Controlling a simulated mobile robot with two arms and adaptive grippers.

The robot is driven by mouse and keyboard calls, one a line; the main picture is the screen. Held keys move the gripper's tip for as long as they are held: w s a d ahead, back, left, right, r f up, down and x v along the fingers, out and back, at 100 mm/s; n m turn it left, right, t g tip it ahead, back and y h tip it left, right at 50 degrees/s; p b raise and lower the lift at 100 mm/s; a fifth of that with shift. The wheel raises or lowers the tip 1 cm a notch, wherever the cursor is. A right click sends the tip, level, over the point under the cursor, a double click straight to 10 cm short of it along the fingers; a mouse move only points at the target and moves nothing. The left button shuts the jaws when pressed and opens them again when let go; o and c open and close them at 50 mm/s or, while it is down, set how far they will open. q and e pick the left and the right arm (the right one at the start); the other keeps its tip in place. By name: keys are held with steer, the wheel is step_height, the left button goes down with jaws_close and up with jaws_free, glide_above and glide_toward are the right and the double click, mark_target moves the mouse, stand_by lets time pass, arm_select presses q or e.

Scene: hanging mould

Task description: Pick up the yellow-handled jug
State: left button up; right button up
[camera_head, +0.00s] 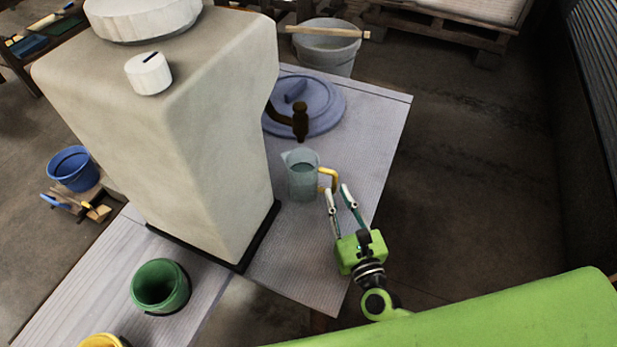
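The jug (302,177) is clear grey with a yellow handle (332,178) on its right side. It stands upright on the grey table, below and in front of a dark tap. My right gripper (337,190) comes in from the lower right. Its two fingers are apart and their tips are close to the yellow handle. I cannot tell whether a fingertip touches the handle. Nothing shows between the fingers further back. My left gripper is not in view.
A large beige tank (195,130) stands left of the jug, with a brown tap (299,122) sticking out. A blue round lid (318,100) lies behind. A green bucket (160,287) is at the lower left. The tabletop (375,130) right of the jug is clear.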

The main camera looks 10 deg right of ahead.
mark_target(335, 187)
steer(key=w, duration=0.4)
steer(key=shift+a+p, duration=0.1)
steer(key=shift+p, duration=0.3)
jaws_close()
steer(key=shift+r, duration=0.15)
